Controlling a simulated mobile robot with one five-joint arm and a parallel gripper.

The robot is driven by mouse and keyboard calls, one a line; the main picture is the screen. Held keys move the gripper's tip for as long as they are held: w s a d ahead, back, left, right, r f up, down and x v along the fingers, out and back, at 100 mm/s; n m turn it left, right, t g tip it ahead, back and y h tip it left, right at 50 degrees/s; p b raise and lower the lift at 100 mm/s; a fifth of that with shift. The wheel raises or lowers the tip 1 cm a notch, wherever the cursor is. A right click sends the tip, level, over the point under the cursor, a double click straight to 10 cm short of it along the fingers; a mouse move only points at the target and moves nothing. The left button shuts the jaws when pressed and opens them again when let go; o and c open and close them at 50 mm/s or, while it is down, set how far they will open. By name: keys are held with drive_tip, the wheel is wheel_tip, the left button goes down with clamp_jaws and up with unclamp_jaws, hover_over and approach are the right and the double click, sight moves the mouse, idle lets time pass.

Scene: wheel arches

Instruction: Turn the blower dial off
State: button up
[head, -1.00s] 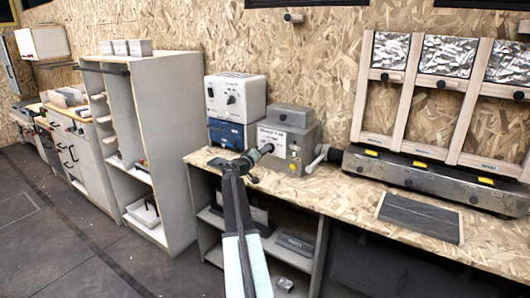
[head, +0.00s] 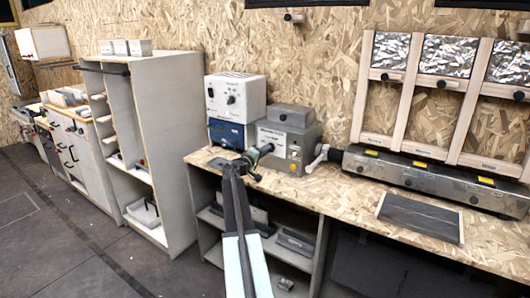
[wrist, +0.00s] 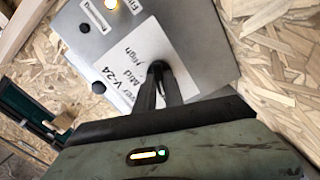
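The blower box (head: 286,140) is a grey metal unit on the chipboard bench, with a white label on its face. In the wrist view its label (wrist: 135,60) reads partly "V-24", "Mid" and "High". The small black blower dial (wrist: 157,67) sits at the label's edge, mostly covered by my fingertips. My gripper (wrist: 159,78) is at the dial, its two dark fingers close together on either side of it. In the head view my gripper (head: 262,151) meets the front of the box. The dial's pointer and its exact setting are hidden.
A white unit on a blue box (head: 234,100) stands just left of the blower box. A lever handle (head: 318,157) sticks out to its right, beside a long metal unit (head: 430,178). A dark slab (head: 420,217) lies on the bench (head: 352,208). The floor at left is clear.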

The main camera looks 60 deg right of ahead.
drive_tip(key=o, duration=0.4)
drive_tip(key=shift+o, duration=0.2)
drive_tip(key=shift+a, duration=0.1)
drive_tip(key=a, duration=0.7)
drive_tip(key=shift+a, duration=0.35)
drive_tip(key=shift+w, duration=0.15)
